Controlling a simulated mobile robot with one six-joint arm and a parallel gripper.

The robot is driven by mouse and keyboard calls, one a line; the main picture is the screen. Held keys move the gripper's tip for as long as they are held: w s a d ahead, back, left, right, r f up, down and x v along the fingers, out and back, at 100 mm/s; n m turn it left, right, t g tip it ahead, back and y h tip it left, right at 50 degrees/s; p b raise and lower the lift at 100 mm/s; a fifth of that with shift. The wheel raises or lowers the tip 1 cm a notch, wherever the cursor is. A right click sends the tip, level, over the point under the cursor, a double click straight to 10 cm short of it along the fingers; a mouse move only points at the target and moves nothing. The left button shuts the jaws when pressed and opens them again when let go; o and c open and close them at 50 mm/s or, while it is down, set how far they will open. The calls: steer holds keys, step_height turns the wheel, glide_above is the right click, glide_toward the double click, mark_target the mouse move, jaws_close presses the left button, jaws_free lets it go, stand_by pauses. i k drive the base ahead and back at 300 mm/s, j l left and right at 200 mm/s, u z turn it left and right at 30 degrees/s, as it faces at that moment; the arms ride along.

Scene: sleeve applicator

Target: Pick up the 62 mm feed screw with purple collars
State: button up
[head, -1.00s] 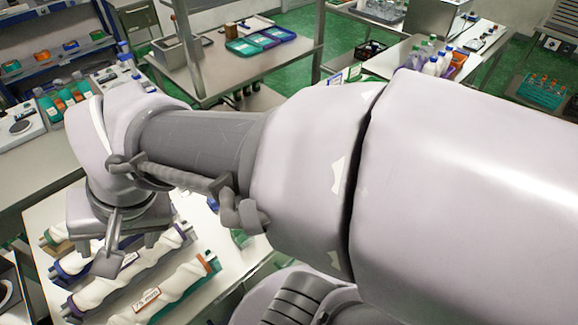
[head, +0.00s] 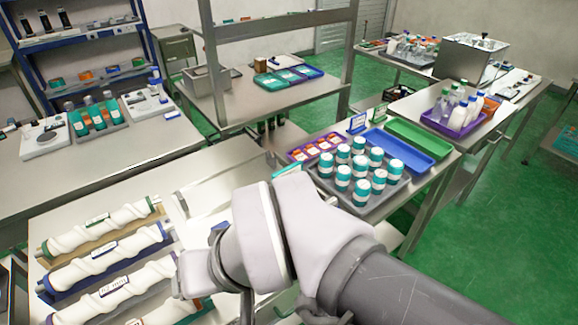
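Several white spiral feed screws lie side by side in cradles on the bench at the lower left of the head view. The third from the back, a white screw (head: 132,282) with a dark-edged label, appears to be the purple-collared 62 mm one. Its label is too small to read surely, and its right end is partly hidden by my arm. Behind it lie a blue-collared screw (head: 105,258) and a green-collared screw (head: 105,227). My wrist is just right of the screws. My gripper is hidden behind or below it, so its fingers do not show.
Right of my arm, a grey tray (head: 318,180) holds several teal-and-white jars. Empty blue (head: 398,150) and green (head: 420,138) trays and a purple crate of bottles (head: 452,128) stand beyond. A metal post (head: 212,70) rises behind the bench.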

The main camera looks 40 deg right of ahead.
mark_target(107, 298)
steer(key=k+l+z, duration=0.15)
steer(key=z, duration=0.2)
steer(key=k+l+z, duration=0.1)
steer(key=l+z, duration=0.25)
steer(key=u, duration=1.5)
